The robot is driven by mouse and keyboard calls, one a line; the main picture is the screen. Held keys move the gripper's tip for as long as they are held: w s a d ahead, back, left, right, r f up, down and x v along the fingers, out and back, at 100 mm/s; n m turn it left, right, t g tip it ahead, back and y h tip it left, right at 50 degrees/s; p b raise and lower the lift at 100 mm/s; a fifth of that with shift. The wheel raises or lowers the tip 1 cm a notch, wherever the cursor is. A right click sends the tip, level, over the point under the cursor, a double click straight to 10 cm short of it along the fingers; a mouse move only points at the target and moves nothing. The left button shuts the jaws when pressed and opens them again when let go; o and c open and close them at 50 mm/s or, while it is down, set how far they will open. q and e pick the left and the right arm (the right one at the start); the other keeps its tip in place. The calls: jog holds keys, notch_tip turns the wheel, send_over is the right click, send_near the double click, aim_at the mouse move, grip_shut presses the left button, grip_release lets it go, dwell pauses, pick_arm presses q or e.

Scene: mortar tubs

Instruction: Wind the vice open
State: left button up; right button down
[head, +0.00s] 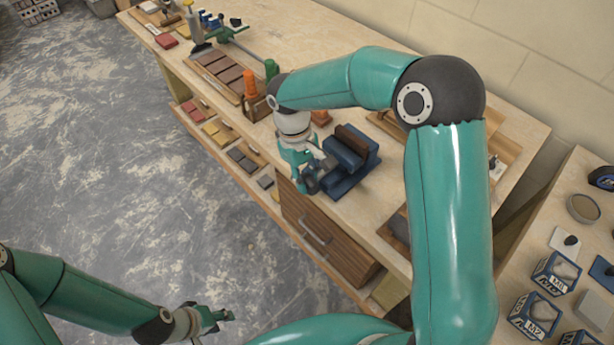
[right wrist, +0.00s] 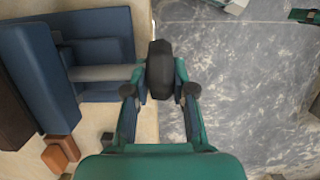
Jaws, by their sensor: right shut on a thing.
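The blue vice (head: 355,175) stands at the front edge of the workbench. A dark brown piece (head: 352,139) shows at its jaws; I cannot tell how tightly it sits there. In the right wrist view the vice's blue body (right wrist: 95,50) is at left, and a grey screw (right wrist: 100,73) runs from it to a dark knob (right wrist: 159,70). My right gripper (head: 312,176) is at the bench's front edge. Its fingers, also in the right wrist view (right wrist: 160,92), are shut on the knob from both sides. My left gripper (head: 215,318) is low over the floor, away from the bench, apparently empty; its opening is unclear.
A wooden rack with an orange-handled tool (head: 250,84) and a green one stands left of the vice. Brown tiles (head: 217,68) lie farther along. A wooden drawer (head: 325,235) is below. A right-hand table holds several labelled boxes (head: 535,312). Open floor lies left.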

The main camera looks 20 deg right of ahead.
jog(key=c, duration=1)
grip_release()
jog(key=shift+w, duration=0.15)
jog(key=shift+r, duration=0.15)
jog(key=v, duration=1.1)
jog(key=shift+w+r, duration=0.15)
jog(key=shift+r, duration=0.2)
